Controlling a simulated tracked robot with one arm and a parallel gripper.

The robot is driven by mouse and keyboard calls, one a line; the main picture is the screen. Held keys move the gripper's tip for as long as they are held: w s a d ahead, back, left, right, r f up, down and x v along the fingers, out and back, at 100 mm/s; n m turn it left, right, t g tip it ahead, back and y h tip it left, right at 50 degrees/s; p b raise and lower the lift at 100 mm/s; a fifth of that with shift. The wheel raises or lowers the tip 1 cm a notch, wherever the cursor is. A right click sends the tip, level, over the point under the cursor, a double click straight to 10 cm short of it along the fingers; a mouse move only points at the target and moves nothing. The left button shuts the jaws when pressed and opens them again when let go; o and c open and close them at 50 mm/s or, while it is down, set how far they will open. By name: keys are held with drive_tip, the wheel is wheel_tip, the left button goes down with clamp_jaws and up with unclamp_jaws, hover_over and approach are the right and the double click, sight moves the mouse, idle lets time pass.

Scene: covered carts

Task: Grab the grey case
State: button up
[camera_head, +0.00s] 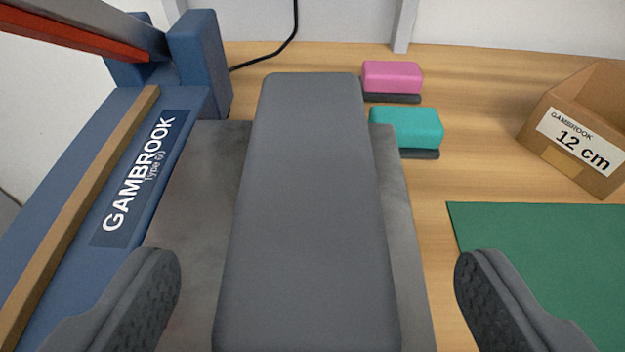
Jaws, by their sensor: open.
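The grey case (308,215) is a long, smooth block with rounded edges. It lies lengthwise away from me on a darker grey slab (195,190) in the middle of the view. My gripper (316,290) is open, with one dark padded finger to the left of the case and one to the right. Gaps show between both fingers and the case, so neither appears to touch it.
A blue machine (190,105) labelled GAMBROOK stands close on the left, with a red bar above. A pink block (392,76) and a teal block (406,127) sit on the wooden surface at right.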

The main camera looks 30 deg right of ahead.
sight(309, 267)
drive_tip(key=shift+b+x, duration=0.65)
drive_tip(key=shift+x, duration=2.25)
drive_tip(key=shift+a+f, duration=0.15)
drive_tip(key=c, duration=1.4)
